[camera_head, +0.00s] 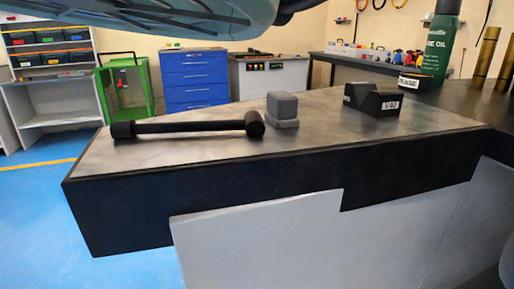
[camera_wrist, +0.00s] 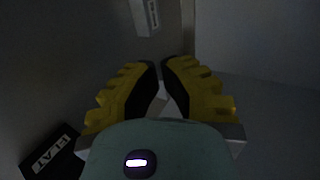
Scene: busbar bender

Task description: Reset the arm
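My gripper (camera_wrist: 160,66) shows in the wrist view, with two yellow ribbed fingers and black pads. The fingertips come together at the top with hardly a gap, and I see nothing held between them. The fingers spread apart lower down, towards the pale green gripper body. The gripper itself does not show in the head view; only a glossy part of my arm crosses the top edge there.
In the head view, a black bar tool (camera_head: 190,126), a grey block (camera_head: 283,109) and a black V40 block (camera_head: 374,100) sit on the worktop (camera_head: 215,150). A green oil bottle (camera_head: 440,45) stands at right. The wrist view shows a FLAT-labelled block (camera_wrist: 48,150) at lower left.

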